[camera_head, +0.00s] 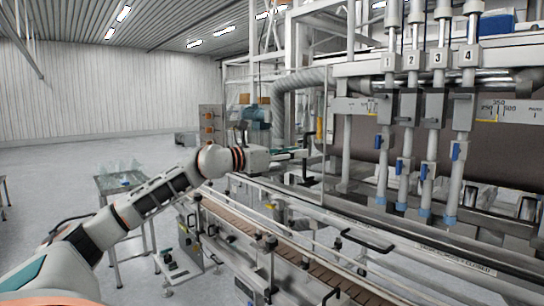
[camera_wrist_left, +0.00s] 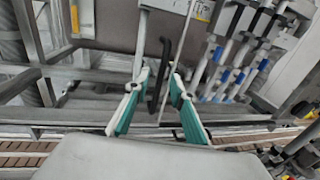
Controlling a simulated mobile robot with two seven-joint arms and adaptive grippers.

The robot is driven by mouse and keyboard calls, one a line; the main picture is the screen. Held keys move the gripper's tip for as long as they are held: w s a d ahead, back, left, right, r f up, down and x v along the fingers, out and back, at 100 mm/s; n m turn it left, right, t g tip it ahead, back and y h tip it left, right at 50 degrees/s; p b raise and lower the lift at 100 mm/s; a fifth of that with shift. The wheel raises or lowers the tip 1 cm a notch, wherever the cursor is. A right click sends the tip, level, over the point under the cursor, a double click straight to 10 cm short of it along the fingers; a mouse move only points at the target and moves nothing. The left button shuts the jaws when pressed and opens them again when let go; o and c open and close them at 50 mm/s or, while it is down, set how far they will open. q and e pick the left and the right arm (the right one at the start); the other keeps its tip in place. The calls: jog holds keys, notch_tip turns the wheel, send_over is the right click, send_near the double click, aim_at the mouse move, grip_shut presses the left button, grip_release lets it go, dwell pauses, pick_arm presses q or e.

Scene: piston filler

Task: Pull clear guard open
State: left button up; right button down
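My left gripper (camera_head: 298,154) reaches the near side of the filling machine in the head view. In the left wrist view its two green-and-grey fingers (camera_wrist_left: 160,88) are spread apart. A black upright bar handle (camera_wrist_left: 163,75) shows between the fingertips; I cannot tell whether either finger touches it. The clear guard's panel is see-through and hard to make out. A pale rail with printed lettering (camera_head: 455,262) runs low along the machine front. My right gripper is in neither view.
Numbered filling heads (camera_head: 437,58) with blue-tipped nozzles stand at the right. A small table (camera_head: 120,183) stands at left on open floor.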

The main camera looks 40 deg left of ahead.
pick_arm(q)
jog(key=v, duration=0.8)
jog(key=shift+s, duration=0.2)
dwell(0.7)
jog(key=shift+d, duration=0.15)
dwell(0.4)
